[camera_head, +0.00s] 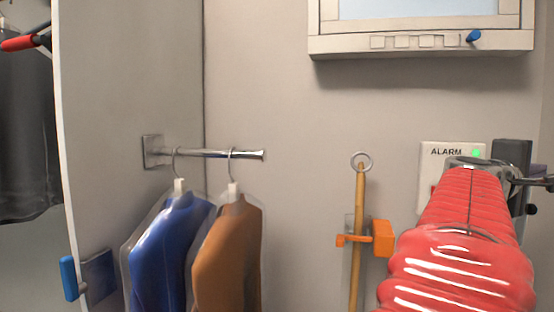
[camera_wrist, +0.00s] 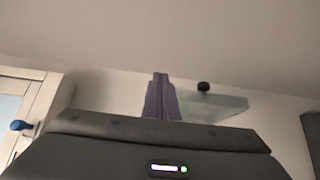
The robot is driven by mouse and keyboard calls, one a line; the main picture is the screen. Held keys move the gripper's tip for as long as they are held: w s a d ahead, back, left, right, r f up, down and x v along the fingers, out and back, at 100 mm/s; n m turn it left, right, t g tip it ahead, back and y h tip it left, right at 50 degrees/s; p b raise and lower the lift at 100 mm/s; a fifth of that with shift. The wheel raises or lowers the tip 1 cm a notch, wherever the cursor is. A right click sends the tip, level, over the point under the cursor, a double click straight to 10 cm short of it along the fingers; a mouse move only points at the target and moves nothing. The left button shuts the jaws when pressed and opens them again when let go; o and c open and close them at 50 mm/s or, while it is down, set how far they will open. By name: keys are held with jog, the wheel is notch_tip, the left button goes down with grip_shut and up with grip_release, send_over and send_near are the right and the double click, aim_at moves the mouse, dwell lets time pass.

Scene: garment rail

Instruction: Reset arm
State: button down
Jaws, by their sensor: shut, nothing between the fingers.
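My gripper (camera_wrist: 161,78) shows in the wrist view with its two purple-grey fingers together and nothing between them. It points up toward a plain wall and ceiling area. In the head view my red ribbed arm rises at the lower right, in front of the wall and the ALARM panel. The gripper's fingers cannot be made out clearly there.
A blue garment (camera_head: 172,250) and a brown garment (camera_head: 228,255) hang in clear covers on a short metal rail (camera_head: 210,153). A wooden pole (camera_head: 359,220) stands in an orange clip (camera_head: 380,239). The ALARM panel (camera_head: 445,152) shows a green light. A window frame (camera_head: 420,44) is above.

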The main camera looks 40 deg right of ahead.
dwell(0.5)
jog(key=w+a+n+t+y, duration=0.1)
jog(key=w+a+n+t, duration=0.15)
jog(key=w+a, duration=0.6)
jog(key=w+a+f+n+t, duration=0.1)
jog(key=w+a+n+t, duration=0.2)
jog(key=w, duration=1.1)
jog(key=w+a+n+t+y, duration=0.1)
jog(key=w+a+t, duration=0.4)
jog(key=w, duration=0.6)
jog(key=w+a+f+m+t+y, duration=0.3)
jog(key=a+f+y, duration=0.8)
jog(key=a+f, duration=1.8)
jog(key=s+a+f+g+y, duration=0.1)
jog(key=s+a+f+y, duration=0.1)
jog(key=a+f, duration=0.2)
jog(key=s+a+f+g+y, duration=0.1)
jog(key=a+f, duration=0.4)
jog(key=a, duration=0.5)
jog(key=s+y, duration=0.1)
jog(key=s, duration=0.1)
jog(key=shift+s, duration=0.35)
